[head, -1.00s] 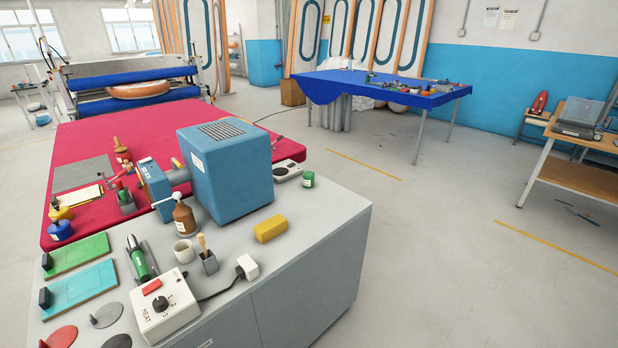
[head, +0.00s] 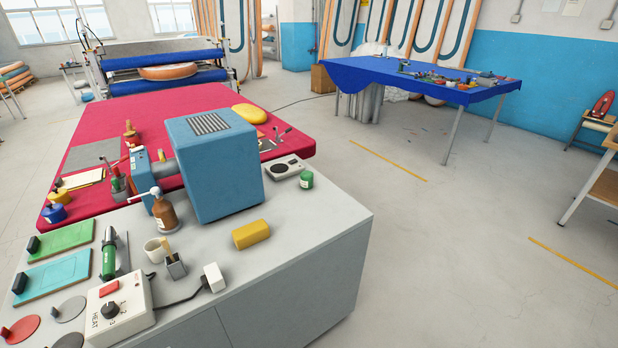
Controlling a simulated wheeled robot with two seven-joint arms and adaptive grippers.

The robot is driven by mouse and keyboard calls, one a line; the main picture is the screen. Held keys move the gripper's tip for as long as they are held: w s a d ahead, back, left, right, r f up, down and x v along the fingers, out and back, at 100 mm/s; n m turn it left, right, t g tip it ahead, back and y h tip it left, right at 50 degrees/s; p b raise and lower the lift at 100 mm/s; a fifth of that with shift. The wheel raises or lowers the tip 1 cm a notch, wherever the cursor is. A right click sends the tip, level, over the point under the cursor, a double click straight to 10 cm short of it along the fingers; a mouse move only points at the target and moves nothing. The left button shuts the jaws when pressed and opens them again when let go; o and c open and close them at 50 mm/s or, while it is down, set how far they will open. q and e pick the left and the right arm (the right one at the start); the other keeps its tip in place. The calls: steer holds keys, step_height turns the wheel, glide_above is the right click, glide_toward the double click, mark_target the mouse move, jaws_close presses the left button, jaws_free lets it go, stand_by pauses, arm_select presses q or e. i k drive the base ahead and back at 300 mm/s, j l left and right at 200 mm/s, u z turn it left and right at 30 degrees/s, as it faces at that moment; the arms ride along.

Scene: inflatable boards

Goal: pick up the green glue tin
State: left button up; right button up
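A small green tin (head: 306,180) with a pale label stands upright near the far right corner of the grey cabinet top (head: 290,222). It is beside a grey device with a round dial (head: 285,168) and to the right of the large blue machine (head: 212,170). I cannot read its label. Neither of my grippers shows in the head view.
A yellow block (head: 250,234), a brown bottle (head: 164,212), a white cup (head: 155,250) and a white heat control box (head: 118,312) share the cabinet top. A red-covered table (head: 190,105) adjoins behind. The floor to the right is clear up to the blue-covered table (head: 420,80).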

mark_target(306, 176)
steer(key=i+l+u, duration=0.1)
steer(key=l, duration=0.2)
steer(key=i+l, duration=0.15)
steer(key=l, duration=0.15)
steer(key=i+l+u, duration=0.15)
steer(key=l, duration=0.15)
steer(key=i+l+u, duration=0.3)
steer(key=i+l, duration=0.15)
steer(key=l, duration=0.1)
